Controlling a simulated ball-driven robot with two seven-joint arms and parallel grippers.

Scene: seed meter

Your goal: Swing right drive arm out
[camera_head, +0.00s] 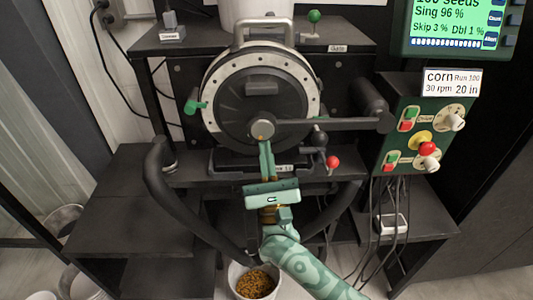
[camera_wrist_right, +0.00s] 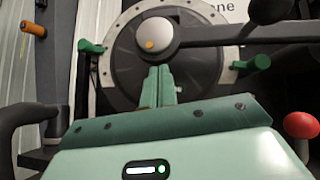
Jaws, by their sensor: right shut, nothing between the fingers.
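The seed meter (camera_head: 228,88) is a round black disc with a pale ring, upright on the stand. The dark drive arm (camera_head: 325,124) lies across its front, from the hub (camera_head: 262,129) at the disc's middle to a black pivot on the right. In the right wrist view the drive arm (camera_wrist_right: 235,33) runs right from the pale round hub (camera_wrist_right: 156,36). My right gripper (camera_head: 266,149) is shut and empty, its tips just below the hub. In the wrist view its fingers (camera_wrist_right: 158,82) are together; I cannot tell whether they touch the hub. My left gripper is out of view.
Green handles (camera_head: 194,107) flank the meter. A red-knobbed lever (camera_head: 333,162) stands right of my gripper. A control panel (camera_head: 415,125) and green display (camera_head: 455,28) are at right. A black hose (camera_head: 180,205) curves at left. A bucket of seed (camera_head: 255,284) sits below.

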